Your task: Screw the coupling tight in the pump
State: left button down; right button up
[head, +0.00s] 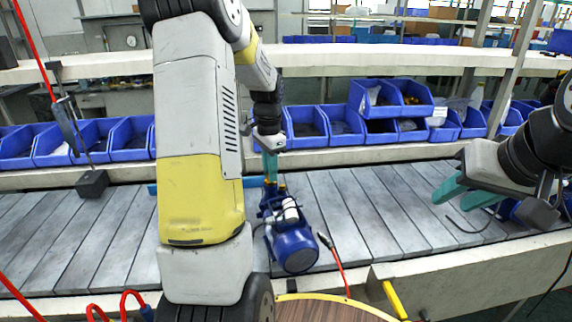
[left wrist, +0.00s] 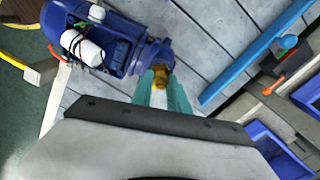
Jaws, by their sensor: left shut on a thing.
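The blue pump (head: 290,240) lies on the grey slatted conveyor, with a white cylinder on its side. It also shows in the left wrist view (left wrist: 122,48). The brass coupling (left wrist: 160,76) sits at the pump's end port, between the teal fingertips of my left gripper (left wrist: 161,88). How deep the coupling sits in the port I cannot tell. In the head view my left gripper (head: 270,167) points down at the far end of the pump, shut on the coupling. My right gripper (head: 465,195) is at the right above the conveyor, its teal fingers apart and empty.
Blue bins (head: 345,125) with parts line the shelf behind the conveyor (head: 370,200). A blue bar (left wrist: 250,55) lies along the conveyor's far side. A round wooden top (head: 325,310) is in front. The conveyor between my grippers is clear.

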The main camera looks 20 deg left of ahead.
pick_arm(q)
jog(key=shift+m, duration=1.2)
jog(key=shift+m, duration=1.8)
jog(key=m, duration=0.3)
jog(key=c, duration=1.4)
grip_release()
jog(key=shift+o, duration=0.2)
